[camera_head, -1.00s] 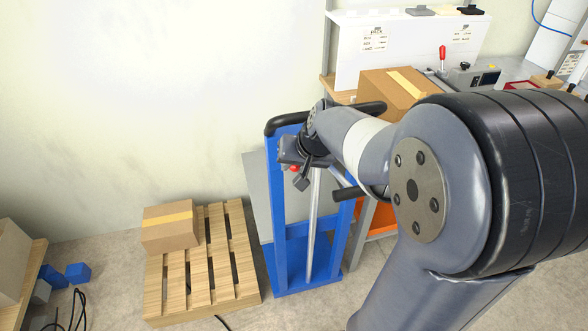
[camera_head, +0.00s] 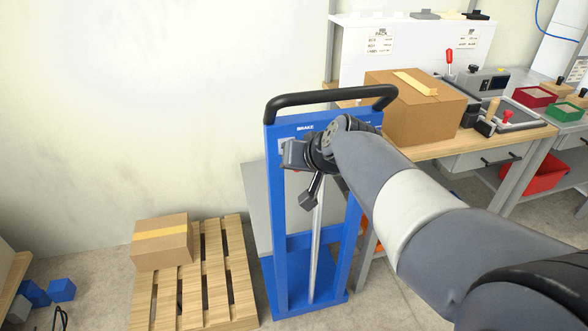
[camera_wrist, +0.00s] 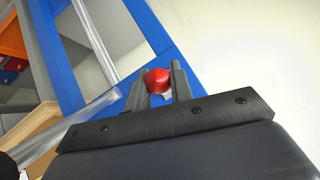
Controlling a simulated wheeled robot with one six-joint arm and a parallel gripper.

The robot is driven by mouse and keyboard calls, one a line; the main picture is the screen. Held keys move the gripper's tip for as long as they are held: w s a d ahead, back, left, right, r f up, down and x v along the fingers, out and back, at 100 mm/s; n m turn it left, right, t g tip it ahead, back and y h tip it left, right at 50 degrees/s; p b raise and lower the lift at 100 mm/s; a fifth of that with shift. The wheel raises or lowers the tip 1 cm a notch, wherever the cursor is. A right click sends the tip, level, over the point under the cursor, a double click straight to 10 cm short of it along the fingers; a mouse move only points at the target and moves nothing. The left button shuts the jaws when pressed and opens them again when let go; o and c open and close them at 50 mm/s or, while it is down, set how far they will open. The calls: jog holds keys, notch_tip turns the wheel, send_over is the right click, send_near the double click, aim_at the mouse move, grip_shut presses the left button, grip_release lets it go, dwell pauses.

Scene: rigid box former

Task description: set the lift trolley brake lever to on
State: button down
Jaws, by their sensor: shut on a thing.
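The blue lift trolley (camera_head: 275,221) stands upright in the middle of the head view, with a black push handle (camera_head: 330,96) across its top and a "BRAKE" label (camera_head: 305,127) on its upper crossbar. My gripper (camera_head: 288,155) is at the trolley's upper left post, just below that label. In the wrist view the brake lever's red knob (camera_wrist: 158,80) sits between the two fingers of my gripper (camera_wrist: 160,84), which are shut on it. The lever's position marks cannot be read.
A wooden pallet (camera_head: 212,272) with a cardboard box (camera_head: 162,242) lies on the floor at left. A workbench (camera_head: 440,146) with a larger cardboard box (camera_head: 412,112), a red-handled device and trays stands at right. Blue blocks (camera_head: 62,290) lie at far left.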

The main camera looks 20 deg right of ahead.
dwell(0.3)
jog(key=c, duration=1.3)
grip_release()
jog(key=shift+o, duration=0.2)
jog(key=v, duration=1.1)
jog(key=shift+p, duration=0.4)
jog(key=shift+f, duration=0.1)
jog(key=shift+c, duration=0.2)
